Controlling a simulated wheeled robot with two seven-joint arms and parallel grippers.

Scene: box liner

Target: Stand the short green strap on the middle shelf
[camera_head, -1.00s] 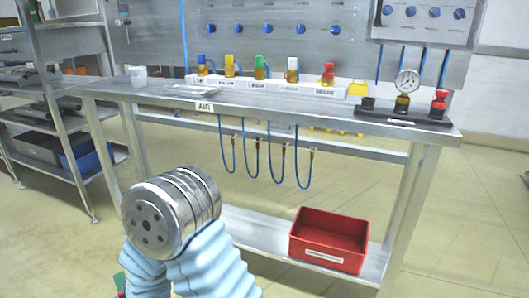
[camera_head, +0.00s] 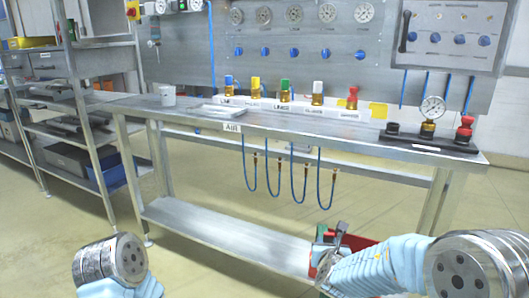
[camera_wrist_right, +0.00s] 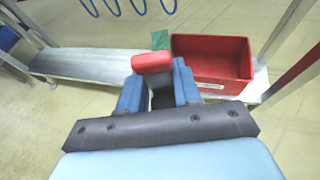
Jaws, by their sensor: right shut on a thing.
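My right gripper (camera_head: 338,242) is in front of the bench's lower right part. It is shut on a piece with a flat green part (camera_head: 328,236) and a red part (camera_head: 318,257); I take this as the short green strap. In the right wrist view the red end (camera_wrist_right: 152,63) stands between the blue fingers (camera_wrist_right: 155,88), with the green patch (camera_wrist_right: 160,40) just beyond. The fingers hide most of it. My left arm shows at the lower left, but its gripper is out of view. A shelf rack at the left has a middle shelf (camera_head: 38,129).
A red bin (camera_wrist_right: 212,40) stands on the bench's lower shelf (camera_head: 205,222), behind my right gripper. The bench top (camera_head: 290,118) carries a white cup (camera_head: 168,95), coloured valves and a gauge (camera_head: 433,107). Blue hoses (camera_head: 292,175) hang below. A blue bin (camera_head: 105,172) sits low on the rack.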

